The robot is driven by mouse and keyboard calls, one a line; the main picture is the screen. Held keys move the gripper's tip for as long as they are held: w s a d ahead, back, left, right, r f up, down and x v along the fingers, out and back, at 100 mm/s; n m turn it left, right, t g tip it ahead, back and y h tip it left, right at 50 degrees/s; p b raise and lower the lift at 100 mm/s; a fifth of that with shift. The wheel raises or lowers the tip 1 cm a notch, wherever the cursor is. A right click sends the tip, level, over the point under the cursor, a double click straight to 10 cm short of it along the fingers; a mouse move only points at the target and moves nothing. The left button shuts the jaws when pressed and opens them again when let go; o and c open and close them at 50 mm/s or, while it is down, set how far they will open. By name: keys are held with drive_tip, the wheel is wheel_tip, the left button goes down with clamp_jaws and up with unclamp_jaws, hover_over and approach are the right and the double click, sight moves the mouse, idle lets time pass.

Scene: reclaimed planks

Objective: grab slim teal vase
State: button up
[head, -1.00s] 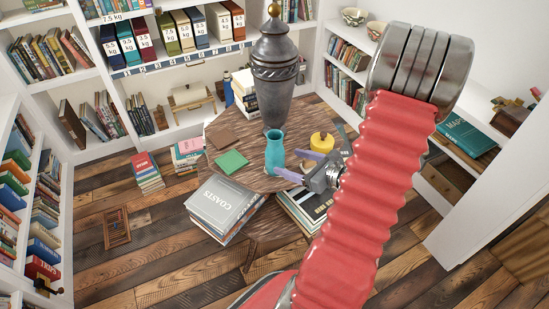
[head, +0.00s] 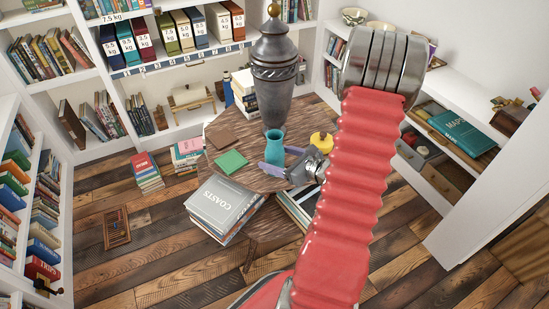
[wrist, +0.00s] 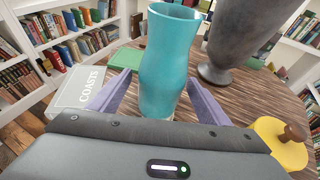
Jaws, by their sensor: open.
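The slim teal vase (head: 274,146) stands upright on the round wooden table (head: 225,140), in front of the dark metal urn (head: 273,85). My gripper (head: 280,161) is open, with its purple fingers at the vase from the front right. In the wrist view the vase (wrist: 168,60) stands between the two fingers of my gripper (wrist: 158,92), one on each side. Small gaps seem to show beside it; whether a finger touches it I cannot tell.
A green square (head: 231,161) and a brown square (head: 221,139) lie left of the vase. A grey COASTS book (head: 224,203) tops a stack at the front left.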

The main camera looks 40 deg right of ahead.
sight(267, 155)
drive_tip(key=shift+x, duration=2.55)
drive_tip(key=shift+s+d+f, duration=0.1)
drive_tip(key=shift+c, duration=0.5)
drive_tip(key=c, duration=1.2)
